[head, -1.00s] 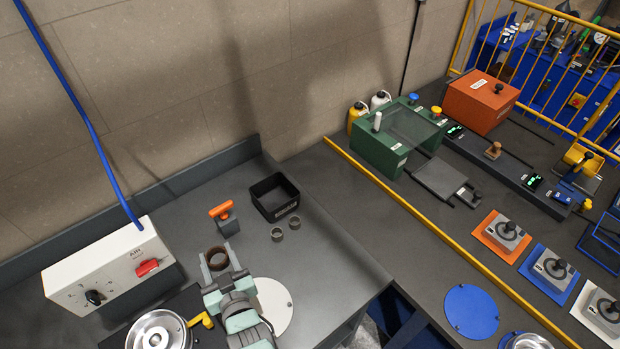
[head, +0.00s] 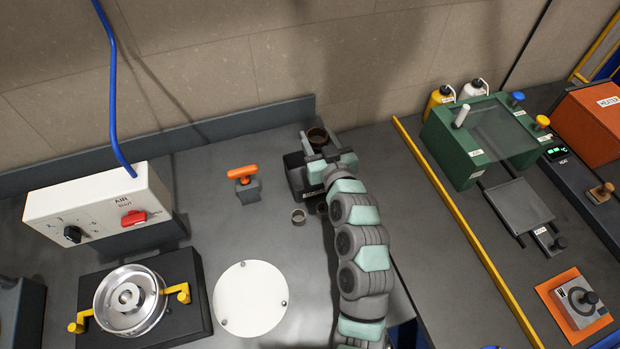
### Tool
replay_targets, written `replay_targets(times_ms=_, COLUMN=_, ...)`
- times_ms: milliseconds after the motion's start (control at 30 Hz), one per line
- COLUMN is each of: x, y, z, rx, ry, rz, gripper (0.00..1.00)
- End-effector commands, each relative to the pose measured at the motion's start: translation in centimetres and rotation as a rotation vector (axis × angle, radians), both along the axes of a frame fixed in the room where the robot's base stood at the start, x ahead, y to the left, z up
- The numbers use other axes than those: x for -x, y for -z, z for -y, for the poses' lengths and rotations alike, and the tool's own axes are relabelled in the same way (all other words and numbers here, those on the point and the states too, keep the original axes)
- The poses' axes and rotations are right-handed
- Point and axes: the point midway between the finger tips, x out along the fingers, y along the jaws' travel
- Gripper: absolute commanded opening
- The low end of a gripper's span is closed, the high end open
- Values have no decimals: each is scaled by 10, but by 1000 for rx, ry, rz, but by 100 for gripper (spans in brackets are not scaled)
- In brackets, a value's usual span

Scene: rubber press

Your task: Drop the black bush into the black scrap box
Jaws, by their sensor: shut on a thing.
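The black scrap box (head: 294,172) stands on the grey bench in the head view, with its right part hidden behind my gripper and wrist. My gripper (head: 316,143) is shut on the black bush (head: 317,134), a dark ring with a brownish tint. The bush appears at the far end of the fingers, over or just beyond the box's back right side. Its exact height above the box cannot be told. The inside of the box is mostly hidden.
An orange-handled tool (head: 244,181) stands to the left. A white disc (head: 250,298) lies nearer. A yellow rail (head: 450,210) runs at right.

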Motion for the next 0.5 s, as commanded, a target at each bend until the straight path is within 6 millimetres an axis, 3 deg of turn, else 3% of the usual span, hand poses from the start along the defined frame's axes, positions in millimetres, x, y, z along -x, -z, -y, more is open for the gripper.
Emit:
replay_targets(times_ms=300, x=0, y=41, z=0, rx=0, ry=0, rz=-4, gripper=9)
replay_targets(times_ms=500, x=0, y=51, z=0, rx=0, ry=1, rz=-1, gripper=9)
